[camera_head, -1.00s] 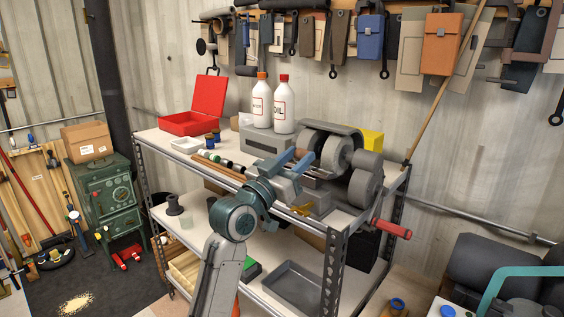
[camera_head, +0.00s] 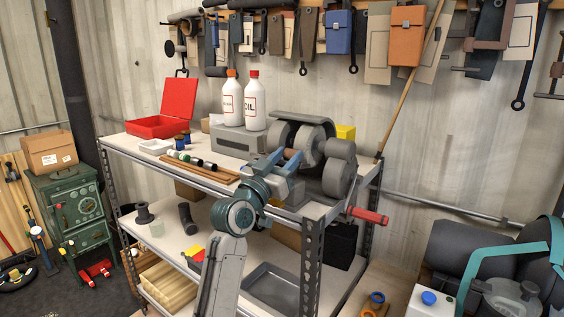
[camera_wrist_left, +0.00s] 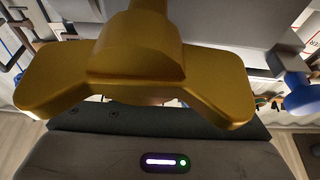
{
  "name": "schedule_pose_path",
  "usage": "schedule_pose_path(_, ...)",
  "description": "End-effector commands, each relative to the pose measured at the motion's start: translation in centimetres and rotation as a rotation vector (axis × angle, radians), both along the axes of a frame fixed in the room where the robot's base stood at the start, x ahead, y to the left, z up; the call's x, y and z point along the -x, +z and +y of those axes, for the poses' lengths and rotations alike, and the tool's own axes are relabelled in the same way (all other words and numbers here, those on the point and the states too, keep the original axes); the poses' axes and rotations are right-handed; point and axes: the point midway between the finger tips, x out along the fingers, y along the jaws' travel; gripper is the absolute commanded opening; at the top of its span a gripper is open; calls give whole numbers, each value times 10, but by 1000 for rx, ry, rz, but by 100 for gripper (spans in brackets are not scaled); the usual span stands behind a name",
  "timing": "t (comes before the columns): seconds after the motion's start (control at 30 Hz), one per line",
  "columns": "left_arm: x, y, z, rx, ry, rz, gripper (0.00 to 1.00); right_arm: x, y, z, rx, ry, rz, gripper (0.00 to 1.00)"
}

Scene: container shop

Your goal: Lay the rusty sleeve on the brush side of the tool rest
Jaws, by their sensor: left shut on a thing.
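The bench grinder (camera_head: 338,178), with its grey wheels, stands at the right end of the shelf unit's top. My left gripper (camera_head: 287,160) is close in front of its left wheel, its blue fingers shut. A small brown piece shows between the fingertips; it appears to be the rusty sleeve (camera_head: 293,154), mostly hidden. I cannot tell whether it touches the tool rest, which my gripper and arm largely hide. In the left wrist view a large brass wing-shaped part (camera_wrist_left: 140,75) fills the middle and covers the fingertips and sleeve.
Two white bottles (camera_head: 254,108), an open red box (camera_head: 156,126) and wooden rods (camera_head: 211,173) are on the top shelf left of the grinder. A red-handled crank (camera_head: 369,215) sticks out at the right. A grey tray (camera_head: 275,287) is on the lower shelf.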

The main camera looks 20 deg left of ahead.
Motion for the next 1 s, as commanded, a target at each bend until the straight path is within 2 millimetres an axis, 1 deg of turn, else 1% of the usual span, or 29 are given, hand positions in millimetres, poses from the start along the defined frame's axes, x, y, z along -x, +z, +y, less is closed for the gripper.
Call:
schedule_pose_path(0.03, -2, -5, -1, -1, 0, 4, 11, -1, -3, 0, 0, 0, -1, 44)
schedule_pose_path(0.1, -3, -7, -1, -2, 0, 6, 11, -1, -4, 0, 0, 0, -2, 44)
schedule_pose_path(0.4, -5, -10, -2, -4, -1, 11, 11, -2, -4, 0, 0, 0, -3, 44)
schedule_pose_path(0.43, -5, -10, -2, -4, -1, 12, 38, -2, -4, 0, 0, 0, -3, 44)
schedule_pose_path(0.53, -5, -11, -2, -4, -2, 15, 57, -2, -4, -1, 1, 0, -3, 44)
schedule_pose_path(0.57, -5, -11, -2, -4, -2, 15, 61, -2, -4, -1, 1, 1, -3, 44)
schedule_pose_path(1.0, -6, -14, -2, -5, -2, 21, 61, -2, -4, -1, 1, 1, -4, 44)
